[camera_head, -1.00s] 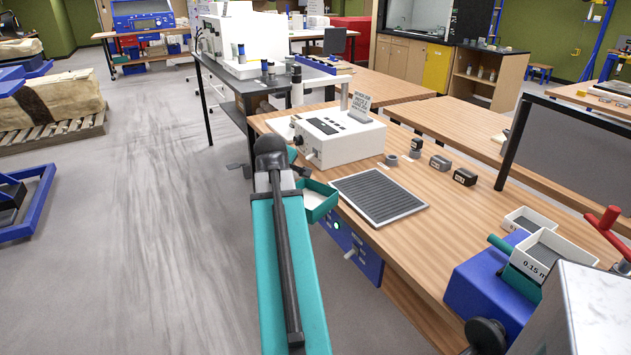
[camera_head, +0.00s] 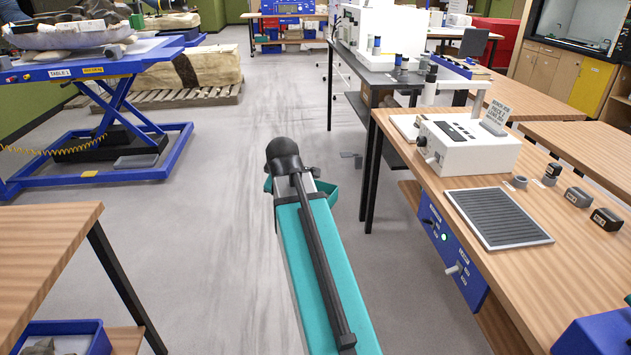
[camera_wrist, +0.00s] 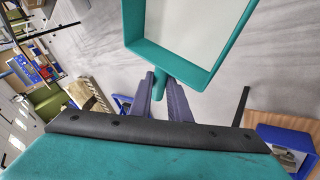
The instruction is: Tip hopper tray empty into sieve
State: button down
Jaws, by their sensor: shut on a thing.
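The hopper tray is a teal, open, square-cornered tray with a short handle; in the wrist view the tray (camera_wrist: 172,62) fills the upper middle. Its pale floor shows no distinct pieces, and part of it is cut off by the frame edge. My gripper (camera_wrist: 160,86) is shut on the handle. In the head view a corner of the tray (camera_head: 329,190) shows past the end of my arm, out over the floor left of the bench; my arm hides the gripper there. The sieve is not in view now.
The wooden bench (camera_head: 545,265) on the right carries a white instrument (camera_head: 470,147), a dark ribbed mat (camera_head: 498,218) and small dark blocks. A blue housing (camera_head: 598,335) shows at the lower right corner. A wooden table (camera_head: 40,245) stands left.

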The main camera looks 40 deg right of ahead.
jog(key=w+a+f+n+y, duration=0.1)
jog(key=w+a+n+y, duration=0.1)
jog(key=a, duration=1.3)
jog(key=w+a+n+t+y, duration=0.1)
jog(key=w+a+n, duration=0.2)
jog(key=a, duration=1.1)
jog(key=shift+w+a+f+n+y, duration=0.35)
jog(key=shift+w+n+y, duration=0.05)
jog(key=shift+w, duration=0.7)
jog(key=shift+d, duration=0.15)
